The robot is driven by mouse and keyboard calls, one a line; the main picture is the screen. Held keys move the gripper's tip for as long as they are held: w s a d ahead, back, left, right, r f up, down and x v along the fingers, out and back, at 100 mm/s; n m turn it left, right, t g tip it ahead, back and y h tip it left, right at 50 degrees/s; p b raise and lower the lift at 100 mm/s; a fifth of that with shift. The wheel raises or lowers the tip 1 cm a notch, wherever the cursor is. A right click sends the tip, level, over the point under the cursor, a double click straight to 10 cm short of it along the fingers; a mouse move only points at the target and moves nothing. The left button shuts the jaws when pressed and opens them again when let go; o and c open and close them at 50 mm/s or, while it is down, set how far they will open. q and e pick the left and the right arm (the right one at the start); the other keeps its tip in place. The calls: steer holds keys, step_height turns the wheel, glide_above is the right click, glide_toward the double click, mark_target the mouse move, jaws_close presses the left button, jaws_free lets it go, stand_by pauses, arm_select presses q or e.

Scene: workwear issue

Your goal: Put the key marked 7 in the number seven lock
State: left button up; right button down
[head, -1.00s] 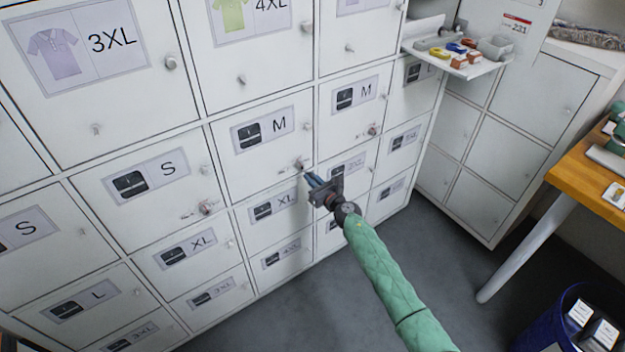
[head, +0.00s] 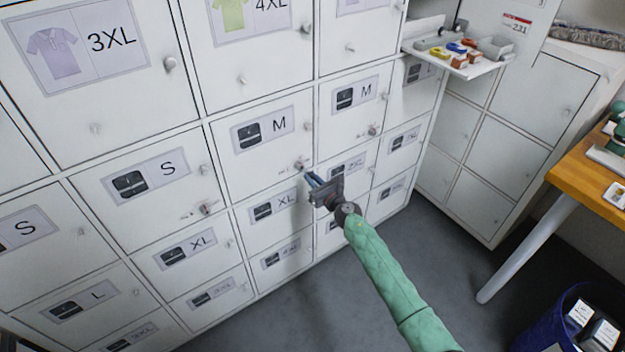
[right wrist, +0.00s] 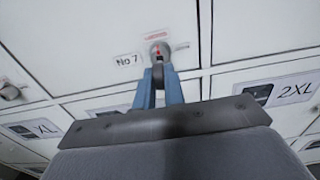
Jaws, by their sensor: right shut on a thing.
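The number seven lock (right wrist: 159,50) is a round metal cylinder with a red mark, beside a "No 7" label (right wrist: 128,59) on a white locker door. In the head view this lock (head: 299,165) sits at the lower right of the middle M door (head: 262,185). My right gripper (right wrist: 159,90) is shut on a small dark key (right wrist: 158,72) between its blue fingertips. The key lies in line with the lock, just below it in the wrist view. I cannot tell whether its tip touches the lock. The key's marking is not readable. My left gripper is not in view.
Other locker doors have round locks, such as the one on the S door (head: 205,208). A wall shelf (head: 470,68) with coloured key tags is at the upper right. A wooden table (head: 590,178) and a blue bin (head: 560,325) stand at the right. The floor between is clear.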

steer(key=shift+w+a, duration=0.15)
steer(key=shift+w, duration=0.05)
stand_by(0.5)
steer(key=shift+b+x, duration=0.7)
steer(key=shift+x, duration=0.6)
stand_by(3.4)
